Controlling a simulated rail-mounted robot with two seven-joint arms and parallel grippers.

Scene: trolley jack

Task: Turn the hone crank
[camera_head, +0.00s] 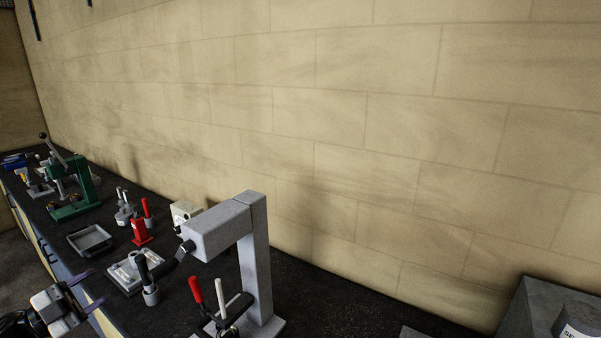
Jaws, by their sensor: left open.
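The hone is a grey machine (257,262) with an upright column and a boxy head reaching left, at the front middle of the bench. Its crank (170,264) appears to be the dark arm at the left end of the head, with a black grip (142,266) at its outer end. My left gripper (89,290) is at the lower left, open and empty, its purple-tipped fingers pointing right. It is left of the crank grip and apart from it in the picture. My right gripper is not in view.
A metal fixture plate (122,278) lies behind the crank. Red-handled and white-handled levers (207,298) stand before the column. A red stand (140,229), grey tray (90,240) and green press (84,190) stand farther back. A stone wall (330,130) borders the dark bench.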

